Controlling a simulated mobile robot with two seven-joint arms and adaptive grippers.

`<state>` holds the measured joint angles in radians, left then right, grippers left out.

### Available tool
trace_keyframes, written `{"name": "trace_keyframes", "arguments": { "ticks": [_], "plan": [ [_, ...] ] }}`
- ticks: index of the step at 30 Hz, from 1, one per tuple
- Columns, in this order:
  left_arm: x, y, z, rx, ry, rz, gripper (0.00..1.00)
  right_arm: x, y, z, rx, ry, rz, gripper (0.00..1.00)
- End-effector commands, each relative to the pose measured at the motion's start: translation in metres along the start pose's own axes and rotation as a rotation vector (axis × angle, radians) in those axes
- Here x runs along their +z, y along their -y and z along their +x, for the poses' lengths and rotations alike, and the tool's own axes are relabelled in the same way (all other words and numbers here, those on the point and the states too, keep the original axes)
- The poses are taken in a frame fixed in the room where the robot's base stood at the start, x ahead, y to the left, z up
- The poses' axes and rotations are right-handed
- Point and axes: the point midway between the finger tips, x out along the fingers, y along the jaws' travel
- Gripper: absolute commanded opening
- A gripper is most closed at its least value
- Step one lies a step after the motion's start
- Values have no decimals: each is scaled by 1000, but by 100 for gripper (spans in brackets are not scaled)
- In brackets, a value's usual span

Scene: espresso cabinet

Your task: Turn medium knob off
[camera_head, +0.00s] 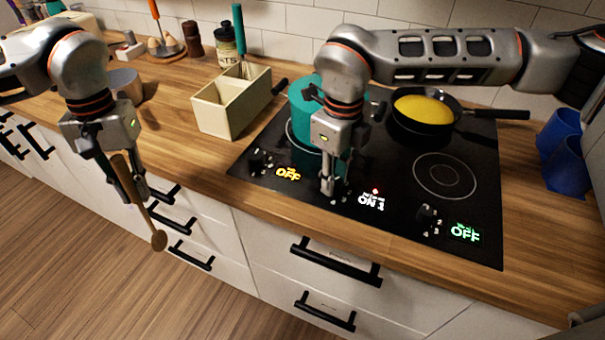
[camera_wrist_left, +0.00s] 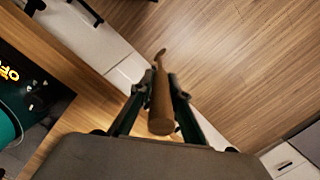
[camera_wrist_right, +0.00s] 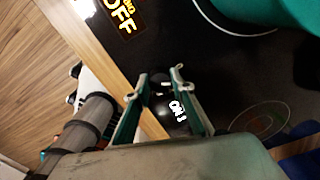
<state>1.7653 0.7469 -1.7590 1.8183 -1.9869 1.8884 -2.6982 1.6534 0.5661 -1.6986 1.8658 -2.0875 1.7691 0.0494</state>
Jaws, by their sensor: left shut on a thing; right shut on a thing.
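The middle stove knob lies under my right gripper (camera_head: 327,190) and is mostly hidden by it in the head view. The white display (camera_head: 371,201) beside it reads ON 1, with a small red light above. In the right wrist view, my right fingertips (camera_wrist_right: 161,78) are down at the dark panel, shut on the knob, whose dark shape between them is hard to make out. My left gripper (camera_head: 130,187) is shut on a wooden spoon (camera_head: 158,240), held in front of the counter. The spoon also shows between the fingers in the left wrist view (camera_wrist_left: 160,103).
A teal pot (camera_head: 303,105) stands behind my right gripper, and a pan with yellow food (camera_head: 424,109) behind right. The left display (camera_head: 288,174) and right display (camera_head: 465,234) read OFF. A cream divided box (camera_head: 222,112) and blue containers (camera_head: 562,155) flank the black cooktop (camera_head: 400,160).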

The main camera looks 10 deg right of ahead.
Motion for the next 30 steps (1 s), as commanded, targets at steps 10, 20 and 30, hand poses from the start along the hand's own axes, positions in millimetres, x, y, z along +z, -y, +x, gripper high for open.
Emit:
{"name": "trace_keyframes", "arguments": {
  "ticks": [10, 20, 30],
  "plan": [
    [0, 0, -5, 0, -2, 0, 0, 1, 0, -2, -2, 3, -274, 2],
    [1, 0, -7, 0, -3, 0, 0, 1, 0, -2, -2, 4, -444, 2],
    [1, 0, -8, 0, -4, 0, 0, 1, 0, -2, -3, 4, -492, 2]
  ]
}}
